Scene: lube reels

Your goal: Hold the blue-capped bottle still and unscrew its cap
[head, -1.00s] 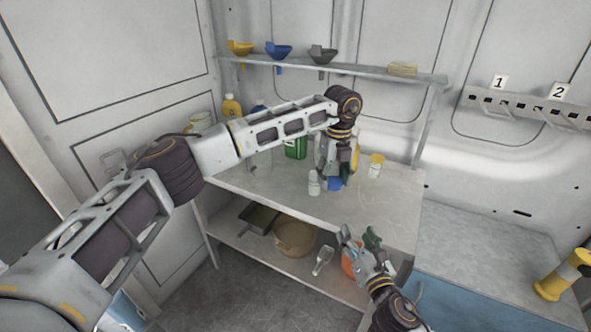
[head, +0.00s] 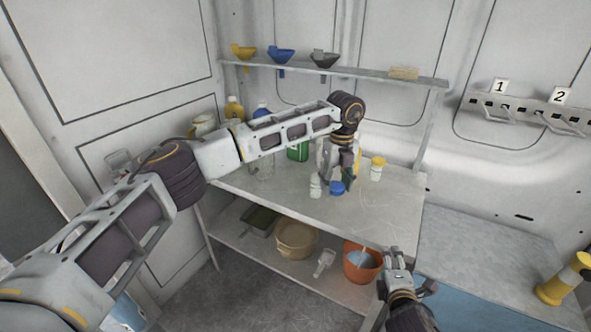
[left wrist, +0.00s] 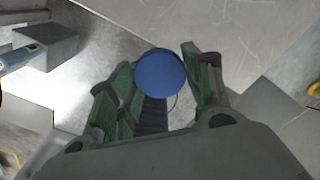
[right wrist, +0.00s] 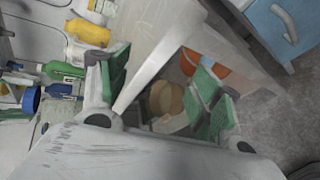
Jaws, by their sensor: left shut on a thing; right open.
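The blue cap (head: 337,187) of the bottle shows low at the front of the worktop, just under my left gripper (head: 343,168). In the left wrist view the cap (left wrist: 160,72) is a round blue disc between the two green-padded fingers. My left gripper is shut on the bottle; the bottle's body is mostly hidden, and I cannot tell how high up it is held. My right gripper (head: 397,262) is open and empty, in front of the worktop's right front corner, apart from the bottle. Its spread green fingers show in the right wrist view (right wrist: 162,88).
A small white bottle (head: 316,188) stands close left of the cap. A yellow-lidded jar (head: 377,169) stands to the right, a green container (head: 298,152) behind. The lower shelf holds a tan tub (head: 297,240) and an orange bucket (head: 362,264). The worktop's right front is clear.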

